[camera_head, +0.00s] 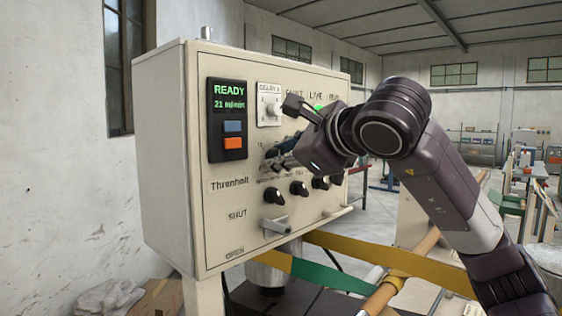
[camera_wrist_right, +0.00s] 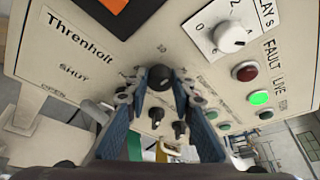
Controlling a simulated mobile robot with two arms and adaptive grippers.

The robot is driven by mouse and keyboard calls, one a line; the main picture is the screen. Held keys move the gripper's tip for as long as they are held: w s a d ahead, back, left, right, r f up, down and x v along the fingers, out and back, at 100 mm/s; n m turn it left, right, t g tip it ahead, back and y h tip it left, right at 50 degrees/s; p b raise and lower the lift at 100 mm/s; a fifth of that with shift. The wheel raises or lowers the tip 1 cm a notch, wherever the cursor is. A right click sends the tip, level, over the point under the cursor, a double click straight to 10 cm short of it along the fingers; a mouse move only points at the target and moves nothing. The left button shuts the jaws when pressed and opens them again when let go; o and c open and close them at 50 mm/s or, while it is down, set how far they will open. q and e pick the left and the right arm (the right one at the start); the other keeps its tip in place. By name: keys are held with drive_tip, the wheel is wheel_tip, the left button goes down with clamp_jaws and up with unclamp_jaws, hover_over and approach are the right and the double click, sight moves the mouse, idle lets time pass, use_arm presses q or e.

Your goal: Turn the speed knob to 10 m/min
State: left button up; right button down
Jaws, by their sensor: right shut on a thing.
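The cream control panel (camera_head: 225,170) fills the left half of the head view. Its black display (camera_head: 228,97) shows READY in green, with a small line below that looks like 21 m/min. My right gripper (camera_head: 276,158) is at the panel face, below the white delay dial. In the right wrist view its blue fingers (camera_wrist_right: 159,90) are shut on a dark round knob (camera_wrist_right: 160,75), one finger on each side. The gripper hides most of this knob in the head view, and its scale cannot be read. My left gripper is not in view.
The delay dial (camera_head: 269,105) is just above my gripper. A row of black knobs (camera_head: 299,188) and a grey lever (camera_head: 275,226) sit below it. A green LIVE lamp (camera_wrist_right: 259,97) is lit beside a red one. A yellow-green band (camera_head: 320,277) runs under the panel.

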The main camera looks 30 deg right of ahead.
drive_tip(key=shift+a+f+n+t+h+b, duration=0.15)
drive_tip(key=shift+n+t+h+b, duration=0.4)
drive_tip(key=shift+n+b, duration=0.85)
drive_tip(key=shift+f+n+t+h+b, duration=0.15)
drive_tip(key=shift+n+t+h+b, duration=0.2)
drive_tip(key=shift+n+t+b, duration=0.75)
drive_tip(key=shift+n+g, duration=0.35)
drive_tip(key=shift+n, duration=0.25)
drive_tip(key=c, duration=1.7)
unclamp_jaws()
drive_tip(key=shift+o, duration=0.2)
